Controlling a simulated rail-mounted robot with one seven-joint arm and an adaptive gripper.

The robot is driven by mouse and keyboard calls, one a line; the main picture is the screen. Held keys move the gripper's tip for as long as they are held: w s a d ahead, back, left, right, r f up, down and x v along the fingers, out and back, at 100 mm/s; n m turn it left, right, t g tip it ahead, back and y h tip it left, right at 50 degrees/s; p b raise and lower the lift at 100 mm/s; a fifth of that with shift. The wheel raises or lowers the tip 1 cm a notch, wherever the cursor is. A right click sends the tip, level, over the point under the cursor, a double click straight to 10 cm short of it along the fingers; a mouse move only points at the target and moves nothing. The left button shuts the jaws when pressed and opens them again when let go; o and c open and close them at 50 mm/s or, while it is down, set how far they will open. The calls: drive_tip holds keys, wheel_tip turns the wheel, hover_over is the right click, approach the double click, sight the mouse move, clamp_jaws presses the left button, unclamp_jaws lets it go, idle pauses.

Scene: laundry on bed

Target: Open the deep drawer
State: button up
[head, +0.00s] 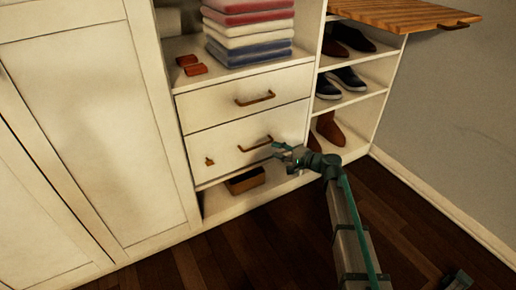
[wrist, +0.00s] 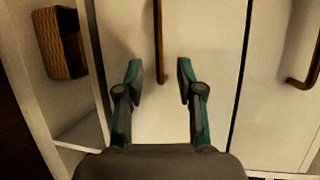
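The lower drawer (head: 228,148), which looks the deeper of two, is shut in the white cabinet. Its brown bar handle (head: 255,145) is on the front. In the wrist view, turned sideways, the handle (wrist: 158,35) runs upright and its near end lies between the fingertips in the picture. My gripper (head: 283,150) is at the right end of this handle, close to the drawer front. It also shows in the wrist view (wrist: 159,72), with its two fingers apart and nothing held. I cannot tell whether the fingers reach around the bar.
The upper drawer (head: 245,97) is shut; its handle (wrist: 303,80) is at the right in the wrist view. A brown box (head: 244,181) sits on the bottom shelf. Shoe shelves (head: 352,96) stand right, below a protruding wooden board (head: 405,14). Dark floor (head: 290,225) lies in front.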

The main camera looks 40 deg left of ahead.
sight(260, 146)
drive_tip(key=a+b, duration=0.1)
drive_tip(key=a, duration=0.2)
drive_tip(key=a+f, duration=0.1)
drive_tip(key=a, duration=0.2)
drive_tip(key=a+b, duration=0.1)
drive_tip(key=a, duration=0.2)
drive_tip(key=shift+s+f+b, duration=0.2)
drive_tip(key=shift+f+b, duration=0.1)
drive_tip(key=shift+f, duration=0.1)
clamp_jaws()
